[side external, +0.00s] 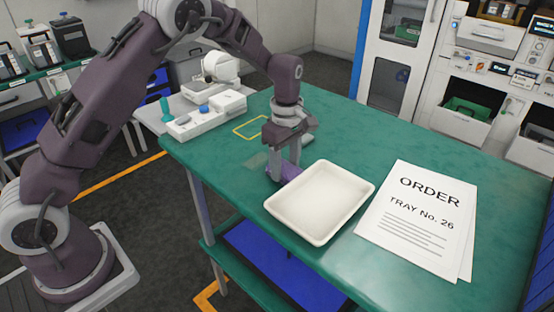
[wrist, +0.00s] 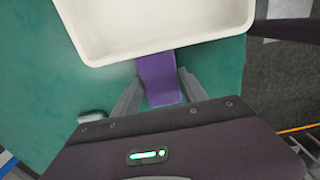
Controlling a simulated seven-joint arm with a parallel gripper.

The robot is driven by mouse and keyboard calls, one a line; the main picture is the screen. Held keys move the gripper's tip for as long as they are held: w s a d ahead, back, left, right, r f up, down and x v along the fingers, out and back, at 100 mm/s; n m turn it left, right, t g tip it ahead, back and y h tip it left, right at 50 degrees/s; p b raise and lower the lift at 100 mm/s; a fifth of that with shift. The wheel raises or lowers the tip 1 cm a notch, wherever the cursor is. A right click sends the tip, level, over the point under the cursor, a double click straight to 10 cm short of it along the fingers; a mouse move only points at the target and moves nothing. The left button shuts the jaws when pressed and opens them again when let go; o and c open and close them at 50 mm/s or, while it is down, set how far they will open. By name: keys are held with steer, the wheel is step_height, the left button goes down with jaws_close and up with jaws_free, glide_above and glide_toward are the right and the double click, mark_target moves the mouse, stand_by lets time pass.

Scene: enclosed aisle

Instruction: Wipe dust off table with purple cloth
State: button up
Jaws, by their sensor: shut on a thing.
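The purple cloth (wrist: 158,80) is between my gripper's two fingers in the wrist view, and its far end meets the edge of the white tray. In the side view the cloth (side external: 290,170) shows low at the fingertips, beside the tray's left side. My gripper (side external: 279,172) points down at the table and is shut on the cloth; it also shows in the wrist view (wrist: 158,92). The green table (side external: 340,136) lies under them. A pale, dusty-looking patch (side external: 256,161) is on the table just left of my gripper.
The white tray (side external: 311,238) stands right next to the cloth. Order sheets (side external: 415,225) lie to its right. A white box with a blue button (side external: 206,116) and a teal-topped piece stand at the back left. A yellow outline (side external: 250,127) marks the table.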

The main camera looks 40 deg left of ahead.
mark_target(253, 156)
steer(key=shift+f, duration=0.1)
steer(key=a, duration=0.3)
steer(key=shift+a+f, duration=0.1)
steer(key=shift+f, duration=0.1)
steer(key=shift+s+a, duration=0.1)
steer(key=shift+a, duration=0.65)
steer(key=shift+c, duration=0.7)
steer(key=shift+a+r, duration=0.15)
steer(key=shift+a, duration=3.5)
steer(key=shift+r, duration=0.15)
steer(key=shift+r, duration=2.95)
